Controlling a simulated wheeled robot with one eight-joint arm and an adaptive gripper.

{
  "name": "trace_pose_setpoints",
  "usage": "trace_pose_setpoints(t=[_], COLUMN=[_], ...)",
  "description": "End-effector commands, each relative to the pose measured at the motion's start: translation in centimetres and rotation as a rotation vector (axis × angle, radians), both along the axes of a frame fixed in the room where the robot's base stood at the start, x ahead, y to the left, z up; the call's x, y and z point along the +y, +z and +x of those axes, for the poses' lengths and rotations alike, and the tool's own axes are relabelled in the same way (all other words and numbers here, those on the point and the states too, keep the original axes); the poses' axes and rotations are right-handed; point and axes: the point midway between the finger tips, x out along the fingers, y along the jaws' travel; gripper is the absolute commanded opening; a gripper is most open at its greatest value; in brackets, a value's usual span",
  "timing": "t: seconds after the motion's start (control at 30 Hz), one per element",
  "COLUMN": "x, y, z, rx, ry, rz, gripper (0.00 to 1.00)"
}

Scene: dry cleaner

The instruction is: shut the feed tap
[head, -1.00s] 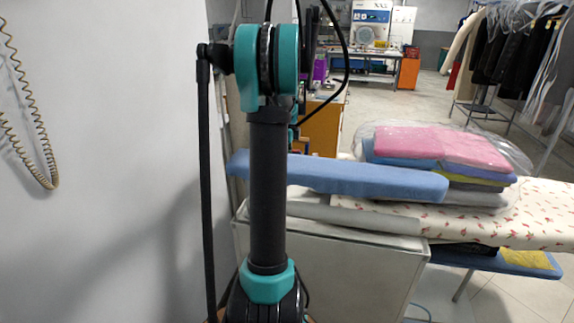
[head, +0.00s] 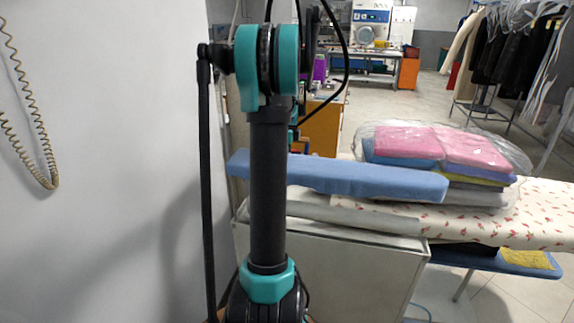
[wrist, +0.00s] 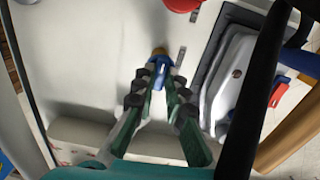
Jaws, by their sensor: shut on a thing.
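The feed tap shows in the wrist view as a small blue handle (wrist: 160,66) with a brass fitting (wrist: 159,51) behind it, on a pale panel. My gripper (wrist: 160,80) has its green and dark fingers converging on the blue handle, and it is shut on it. The fingertips cover the near end of the handle, so its exact angle is hard to read. In the head view my arm stands in front, and neither the tap nor the gripper can be made out.
In the wrist view, a grey and white iron-like device (wrist: 234,78) stands right of the fingers, and a red round part (wrist: 182,4) is above. In the head view, a blue padded board (head: 340,178), a bagged folded stack (head: 440,148) and a white cabinet (head: 335,262) are right of my arm.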

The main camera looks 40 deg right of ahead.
Motion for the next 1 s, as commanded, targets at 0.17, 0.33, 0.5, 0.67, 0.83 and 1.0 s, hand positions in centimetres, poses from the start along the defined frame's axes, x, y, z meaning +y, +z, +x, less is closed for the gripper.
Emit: trace_pose_setpoints(t=[0.17, 0.33, 0.5, 0.67, 0.83, 1.0], x=[-0.01, -0.02, -0.02, -0.02, -0.02, -0.02], y=[0.02, 0.02, 0.03, 0.03, 0.03, 0.03], z=[0.01, 0.03, 0.03, 0.03, 0.03, 0.03], rx=[0.000, -0.001, -0.001, -0.001, -0.001, -0.001], ry=[0.072, 0.195, 0.352, 0.505, 0.667, 0.828], rz=[0.000, -0.001, -0.001, -0.001, -0.001, -0.001], gripper=[0.00, 0.00, 0.00, 0.00, 0.00, 0.00])
